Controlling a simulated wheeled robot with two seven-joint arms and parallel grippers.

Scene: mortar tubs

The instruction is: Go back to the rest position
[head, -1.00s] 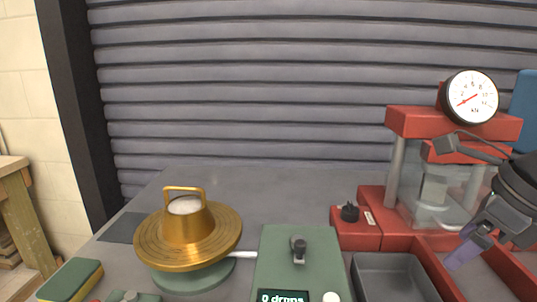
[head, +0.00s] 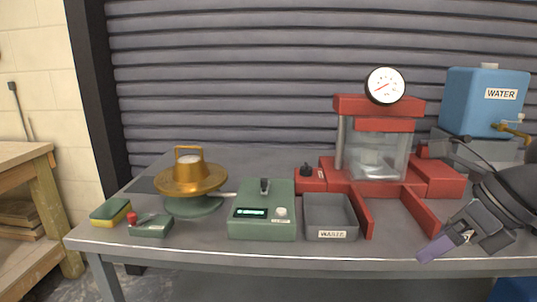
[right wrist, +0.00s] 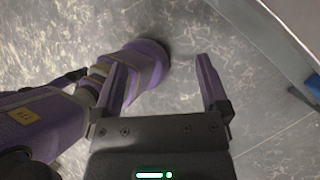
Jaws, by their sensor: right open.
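My right gripper (head: 449,240) is at the right of the head view, in front of the table's right part, with its purple-tipped fingers pointing down and left. In the right wrist view its two fingers (right wrist: 165,92) stand apart with nothing between them. Below them is grey floor, and part of my own purple and grey body shows at the left. My left gripper is in neither view now.
The grey table (head: 270,255) holds a flow table with a brass cone (head: 191,172), a green control box (head: 262,212), a waste tray (head: 331,218), a red press (head: 375,150), a sponge (head: 110,212) and a small switch box (head: 151,226). A blue water tank (head: 485,100) stands at right.

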